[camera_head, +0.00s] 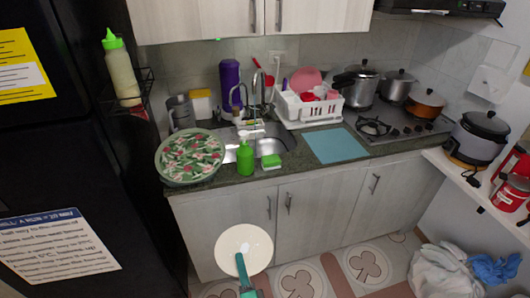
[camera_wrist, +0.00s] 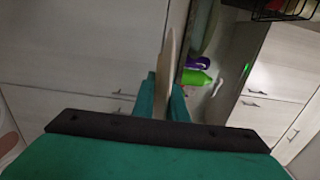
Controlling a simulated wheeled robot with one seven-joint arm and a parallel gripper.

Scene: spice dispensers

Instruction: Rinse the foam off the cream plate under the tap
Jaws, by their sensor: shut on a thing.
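The cream plate (camera_head: 246,247) is held by its lower edge in my gripper (camera_head: 243,271), in front of the lower cabinets and below counter height. Its broad face shows in the head view; I cannot make out foam on it. In the wrist view the plate (camera_wrist: 168,62) stands edge-on between the teal fingers (camera_wrist: 163,100) of my gripper, which is shut on it. The tap (camera_head: 258,88) rises at the back of the steel sink (camera_head: 228,142), above and behind the plate. I cannot tell whether water runs.
A green soap bottle (camera_head: 245,159) and a green-and-white sponge (camera_head: 271,162) stand at the counter's front edge before the sink. A large patterned dish (camera_head: 168,176) lies left of the sink. A white dish rack (camera_head: 309,109) and blue mat (camera_head: 335,145) are right. A black fridge (camera_head: 75,150) borders the left.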

